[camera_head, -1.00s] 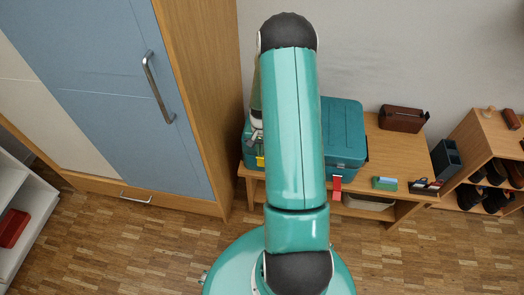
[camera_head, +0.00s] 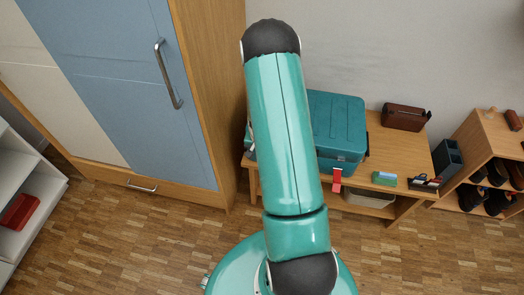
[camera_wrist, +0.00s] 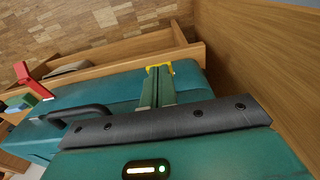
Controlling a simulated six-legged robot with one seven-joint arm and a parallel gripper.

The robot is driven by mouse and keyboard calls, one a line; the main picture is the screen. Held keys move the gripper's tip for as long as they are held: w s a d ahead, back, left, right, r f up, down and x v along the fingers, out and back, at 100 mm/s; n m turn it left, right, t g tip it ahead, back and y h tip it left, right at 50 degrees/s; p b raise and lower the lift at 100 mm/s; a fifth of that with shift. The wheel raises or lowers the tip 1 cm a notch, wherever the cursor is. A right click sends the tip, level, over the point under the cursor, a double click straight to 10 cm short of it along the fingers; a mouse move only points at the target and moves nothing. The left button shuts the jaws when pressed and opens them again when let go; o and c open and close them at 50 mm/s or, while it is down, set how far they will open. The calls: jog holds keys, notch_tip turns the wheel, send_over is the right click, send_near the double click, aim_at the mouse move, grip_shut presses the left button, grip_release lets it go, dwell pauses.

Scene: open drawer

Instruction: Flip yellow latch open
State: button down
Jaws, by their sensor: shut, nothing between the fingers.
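A teal toolbox (camera_head: 338,125) with a dark handle (camera_wrist: 80,114) stands on a wooden bench. Its red latch (camera_head: 337,180) sticks out from the front edge; the red latch also shows in the wrist view (camera_wrist: 34,82). The yellow latch (camera_wrist: 176,66) is at the box's front edge in the wrist view, right at my fingertips. My gripper (camera_wrist: 157,73) is shut and empty, its fingers over the box top pointing at the yellow latch. The fingertips overlap part of this latch, so contact and its exact angle are unclear. My arm hides the gripper and yellow latch in the head view.
A tall blue and wood cabinet (camera_head: 130,85) stands close at the left of the bench. A green block (camera_head: 384,178), a brown case (camera_head: 404,117) and a dark holder (camera_head: 447,158) are at the right. A wooden shoe shelf (camera_head: 497,150) stands farther right. Floor in front is clear.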

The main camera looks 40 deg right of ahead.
jog(key=s+a+f+t+h, duration=0.1)
jog(key=a+f+t+h, duration=0.1)
jog(key=s+a+f+t+h, duration=0.1)
jog(key=f, duration=0.1)
jog(key=shift+s+a+f+h, duration=0.1)
jog(key=shift+s+a+h, duration=0.1)
jog(key=shift+s+h, duration=0.15)
dwell(0.5)
jog(key=shift+w, duration=0.15)
jog(key=shift+w+d, duration=0.4)
jog(key=shift+d, duration=0.2)
